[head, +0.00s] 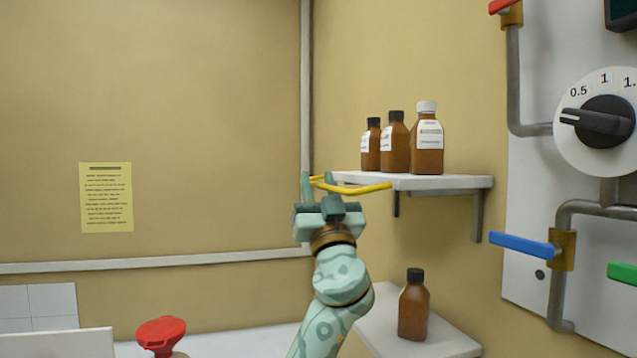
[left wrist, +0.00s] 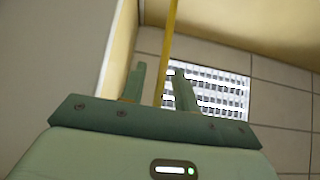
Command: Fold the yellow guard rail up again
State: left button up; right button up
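The yellow guard rail (head: 362,188) is a thin bar at the left edge of the white wall shelf (head: 445,183), about level with its top. It lies nearly flat in the head view. My left gripper (head: 318,178) is at the rail's left end, with its fingers pointing up. In the left wrist view the rail (left wrist: 171,45) runs between the two spread fingers of the gripper (left wrist: 160,75), with a gap on each side. The gripper is open. Whether the rail touches the palm is hidden. My right gripper is not in view.
Several brown bottles (head: 396,145) stand on the shelf. Another brown bottle (head: 413,308) stands on a lower ledge, right of my forearm. Pipes with a blue lever (head: 524,246) and a dial (head: 598,122) are at right. The space left of my gripper is clear.

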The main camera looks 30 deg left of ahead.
pick_arm(q)
grip_shut()
jog(key=shift+r+m+t+h+p, duration=0.25)
jog(key=shift+m+t+h+p, duration=0.25)
jog(key=shift+m+p, duration=0.2)
jog(key=w+d+r+m+g+h+p, duration=0.1)
jog(key=w+d+r+m+h+p, duration=0.1)
jog(key=m+h+p, duration=0.6)
jog(key=w+d+r+m+g+h+p, duration=0.1)
jog(key=r+m+h+p, duration=0.3)
jog(key=m+h+p, duration=0.5)
jog(key=shift+w+d+m+g+h+p, duration=0.5)
jog(key=shift+m+p, duration=1.05)
jog(key=shift+m, duration=3.25)
jog(key=shift+w+a+r, duration=0.1)
jog(key=shift+w+a, duration=0.05)
